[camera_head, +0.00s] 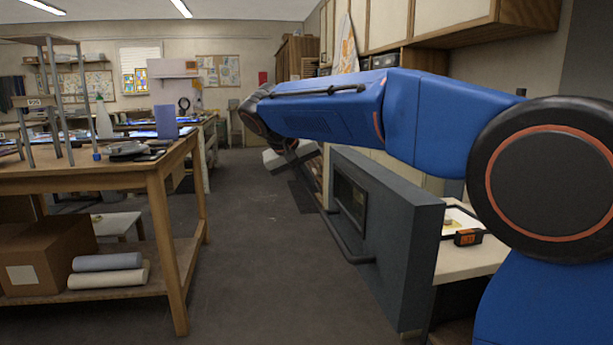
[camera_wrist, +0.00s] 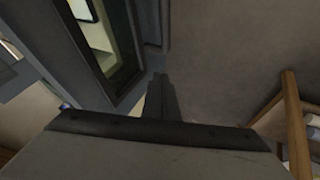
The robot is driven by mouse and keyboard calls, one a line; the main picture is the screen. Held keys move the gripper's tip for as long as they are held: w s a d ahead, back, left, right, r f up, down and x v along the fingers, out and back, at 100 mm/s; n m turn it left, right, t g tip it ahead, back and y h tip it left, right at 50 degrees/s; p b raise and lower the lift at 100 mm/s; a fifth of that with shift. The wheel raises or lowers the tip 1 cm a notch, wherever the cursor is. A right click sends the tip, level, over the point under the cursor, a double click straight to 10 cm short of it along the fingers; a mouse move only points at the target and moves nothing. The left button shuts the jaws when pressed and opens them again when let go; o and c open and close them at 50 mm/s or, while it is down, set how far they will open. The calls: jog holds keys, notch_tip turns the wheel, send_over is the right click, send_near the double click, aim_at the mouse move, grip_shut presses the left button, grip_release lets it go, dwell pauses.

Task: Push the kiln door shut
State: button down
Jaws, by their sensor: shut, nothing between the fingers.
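The kiln door (camera_head: 395,240) is a thick dark grey slab with a small dark window and a bar handle (camera_head: 345,245) low on its aisle side. It stands upright in the right middle of the head view, jutting out in front of the counter, so it looks open. My arm reaches over and past it, and my gripper (camera_head: 279,160) hangs beyond its far end, small in that view. In the wrist view my gripper (camera_wrist: 161,97) is shut and empty, pointing over the floor. A dark-framed glass panel (camera_wrist: 105,45) lies left of the fingers; I cannot tell whether it is the door's window. The kiln's inside is hidden.
A wooden workbench (camera_head: 100,180) stands left, with a cardboard box (camera_head: 45,255) and rolls on its lower shelf. The floor (camera_head: 270,250) between bench and door is clear. Right of the door is a counter (camera_head: 460,262) with an orange-black device (camera_head: 468,237).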

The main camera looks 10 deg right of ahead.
aim_at(336, 202)
jog(key=shift+w+d+f, duration=0.2)
jog(key=shift+d+f, duration=0.25)
jog(key=shift+d, duration=0.45)
jog(key=shift+w+d+f, duration=0.2)
jog(key=shift+d+f, duration=0.25)
jog(key=shift+d, duration=0.5)
jog(key=shift+w+d+f, duration=0.2)
jog(key=shift+d+f, duration=0.25)
jog(key=shift+d, duration=0.45)
jog(key=d, duration=3.7)
jog(key=shift+d, duration=0.35)
